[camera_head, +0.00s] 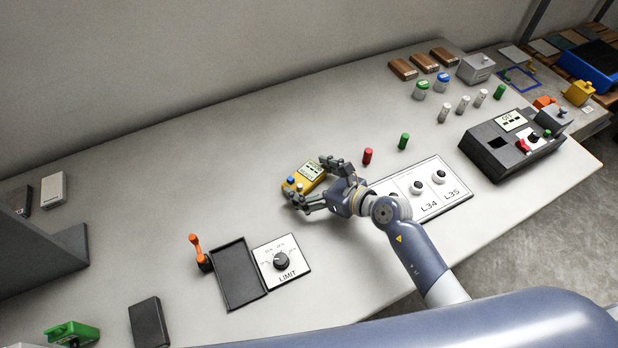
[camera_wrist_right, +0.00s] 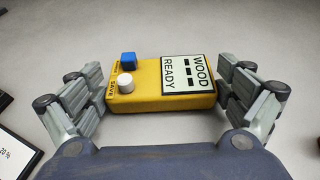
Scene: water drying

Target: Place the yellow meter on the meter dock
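The yellow meter (camera_head: 305,177) lies face up near the middle of the grey table. In the right wrist view the meter (camera_wrist_right: 160,92) shows a blue button, a white knob and a screen reading WOOD READY. My right gripper (camera_head: 306,180) has its fingers at the two ends of the meter. In the wrist view the gripper (camera_wrist_right: 160,85) seems very near or touching both ends; whether it presses on them is unclear. A shallow black tray (camera_head: 240,274), empty, lies beside the LIMIT panel; I cannot tell if it is the dock. My left gripper is out of view.
The LIMIT dial panel (camera_head: 282,262) and an orange-handled lever (camera_head: 199,251) flank the tray. Red (camera_head: 367,156) and green (camera_head: 404,141) pegs stand nearby. A dark console (camera_head: 505,150) stands right. Table between meter and tray is clear.

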